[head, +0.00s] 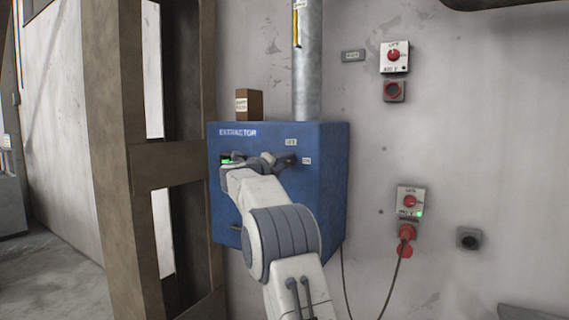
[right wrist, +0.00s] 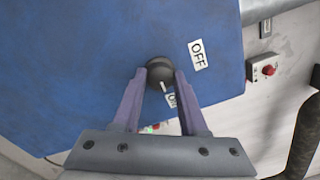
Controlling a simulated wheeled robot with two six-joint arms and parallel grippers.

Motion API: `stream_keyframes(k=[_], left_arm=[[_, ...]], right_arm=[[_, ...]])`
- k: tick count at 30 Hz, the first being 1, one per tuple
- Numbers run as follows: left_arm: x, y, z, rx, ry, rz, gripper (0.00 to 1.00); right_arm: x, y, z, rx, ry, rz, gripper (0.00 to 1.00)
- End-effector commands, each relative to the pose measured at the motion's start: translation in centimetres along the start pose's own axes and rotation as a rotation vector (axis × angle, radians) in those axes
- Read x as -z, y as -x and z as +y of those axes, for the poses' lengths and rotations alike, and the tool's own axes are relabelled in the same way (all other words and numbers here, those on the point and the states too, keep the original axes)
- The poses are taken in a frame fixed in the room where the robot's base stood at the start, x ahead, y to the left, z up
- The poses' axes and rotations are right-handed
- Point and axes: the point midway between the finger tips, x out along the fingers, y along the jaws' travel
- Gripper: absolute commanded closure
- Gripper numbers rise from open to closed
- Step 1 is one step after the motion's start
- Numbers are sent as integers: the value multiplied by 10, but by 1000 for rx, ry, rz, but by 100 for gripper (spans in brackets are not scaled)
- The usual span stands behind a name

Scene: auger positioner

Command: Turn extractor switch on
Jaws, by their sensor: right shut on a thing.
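The blue extractor box (head: 325,190) hangs on the wall, with "EXTRACTOR" lettering at its top left. Its switch is a round black knob (right wrist: 158,70) with a white pointer mark. An "OFF" label (right wrist: 197,55) sits beside the knob, and a second label (right wrist: 172,100) is partly hidden by a finger. The pointer mark faces toward that second label. My right gripper (right wrist: 161,78) is shut on the knob, one finger on each side. In the head view my right gripper (head: 280,163) is at the box front, largely covering the knob. My left gripper is not in view.
A green light (head: 226,160) shows on the box front. A metal pipe (head: 307,70) rises from the box, with a small brown box (head: 249,104) beside it. Red-knobbed wall switches (head: 395,56) and a red plug with a cable (head: 406,232) are to the right.

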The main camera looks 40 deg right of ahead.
Motion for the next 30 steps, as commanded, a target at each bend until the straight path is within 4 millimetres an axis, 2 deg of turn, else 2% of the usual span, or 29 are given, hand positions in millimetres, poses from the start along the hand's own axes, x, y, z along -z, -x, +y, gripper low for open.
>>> stream_keyframes(k=[3,4,5,6,17,20,30], left_arm=[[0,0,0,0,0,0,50],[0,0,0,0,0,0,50],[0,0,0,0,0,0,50],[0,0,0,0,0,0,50],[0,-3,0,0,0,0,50],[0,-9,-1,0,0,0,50],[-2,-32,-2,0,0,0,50]], right_arm=[[1,0,1,-1,-1,4,100],[1,0,1,-1,0,4,47],[1,0,1,-1,0,4,35],[1,0,1,-1,0,3,28],[0,4,1,-1,0,0,28],[0,16,3,-2,-1,-2,28],[1,81,3,-2,-1,-1,28]])
